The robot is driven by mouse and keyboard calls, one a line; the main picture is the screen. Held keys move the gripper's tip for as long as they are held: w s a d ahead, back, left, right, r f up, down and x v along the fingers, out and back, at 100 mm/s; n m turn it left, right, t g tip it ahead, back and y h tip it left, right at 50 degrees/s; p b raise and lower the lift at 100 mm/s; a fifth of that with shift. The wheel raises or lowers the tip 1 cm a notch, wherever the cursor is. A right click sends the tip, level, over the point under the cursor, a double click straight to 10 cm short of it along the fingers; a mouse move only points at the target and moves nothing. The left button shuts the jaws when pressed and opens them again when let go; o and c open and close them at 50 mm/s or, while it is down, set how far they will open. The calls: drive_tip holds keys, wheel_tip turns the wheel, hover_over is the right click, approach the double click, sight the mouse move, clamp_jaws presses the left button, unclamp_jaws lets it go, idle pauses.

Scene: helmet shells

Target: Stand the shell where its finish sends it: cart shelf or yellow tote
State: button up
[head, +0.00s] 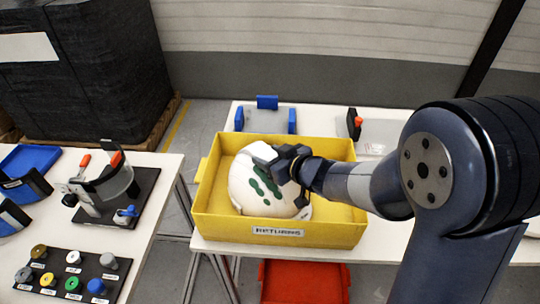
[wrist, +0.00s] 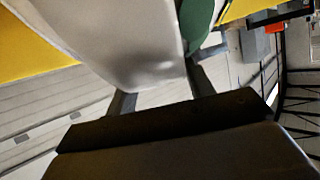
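The helmet shell (head: 256,186) is white with dark green patches. It is inside the yellow tote (head: 222,229), which is labelled RETURNS, and looks tilted. I cannot tell whether it rests on the tote's floor. My gripper (head: 290,167) is over the tote at the shell's upper right side. In the wrist view the shell (wrist: 115,40) fills the space ahead, with its edge between the two fingers (wrist: 160,92). The fingers appear closed against it, one on each side. The far fingertip contact is hidden by the shell. The cart shelf is not clearly identifiable.
A fixture (head: 115,185) and a board of several coloured knobs (head: 75,276) are on the left table. Blue-ended stands (head: 265,119) and a red-black clamp (head: 354,124) are behind the tote. A red bin (head: 304,284) is below. A black-wrapped stack (head: 90,70) stands back left.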

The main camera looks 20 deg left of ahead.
drive_tip(key=o, duration=0.4)
drive_tip(key=shift+c, duration=0.2)
drive_tip(key=shift+r, duration=0.2)
drive_tip(key=p+v, duration=0.2)
drive_tip(key=v, duration=1)
